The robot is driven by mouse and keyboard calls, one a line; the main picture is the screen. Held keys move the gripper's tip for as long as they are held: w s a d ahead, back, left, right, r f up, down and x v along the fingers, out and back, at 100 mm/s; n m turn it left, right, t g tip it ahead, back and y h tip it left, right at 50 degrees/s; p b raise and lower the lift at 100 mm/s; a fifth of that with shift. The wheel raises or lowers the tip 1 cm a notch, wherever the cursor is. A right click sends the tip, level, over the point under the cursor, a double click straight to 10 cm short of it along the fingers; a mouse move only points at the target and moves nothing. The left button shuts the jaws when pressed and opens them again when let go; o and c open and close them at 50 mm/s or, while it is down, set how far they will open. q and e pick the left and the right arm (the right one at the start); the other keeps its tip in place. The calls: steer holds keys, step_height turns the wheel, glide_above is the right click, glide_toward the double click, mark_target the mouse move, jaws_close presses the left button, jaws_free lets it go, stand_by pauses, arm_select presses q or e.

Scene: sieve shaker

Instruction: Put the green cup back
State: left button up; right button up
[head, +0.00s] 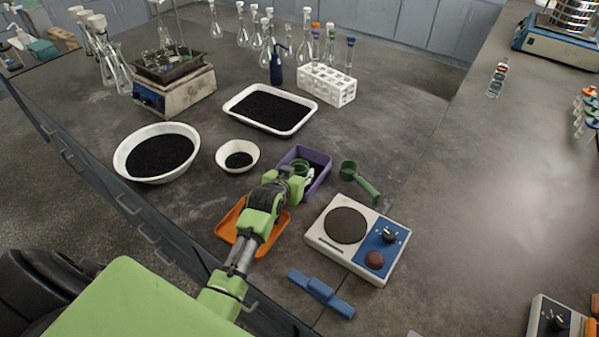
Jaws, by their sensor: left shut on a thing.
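My left gripper (297,178) reaches in from the front left and is shut on the green cup. The gripper hides part of the cup and of the tray's inside, so I cannot tell whether the cup touches the tray floor. Dark material shows inside the purple tray. My right gripper is not in view.
An orange tray (226,229) lies under my left forearm. A hotplate (374,268) stands at the right, with a blue object (320,292) in front. Bowls of black grains (121,160) (223,156), a white tray (235,110) and a white rack (328,88) stand behind.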

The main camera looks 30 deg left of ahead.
arm_select(q)
steer(key=shift+f, duration=0.15)
steer(key=o, duration=1.3)
steer(key=shift+r, duration=0.25)
steer(key=shift+s, duration=0.25)
steer(key=v, duration=1.1)
steer(key=shift+s+r, duration=0.15)
steer(key=shift+s, duration=0.1)
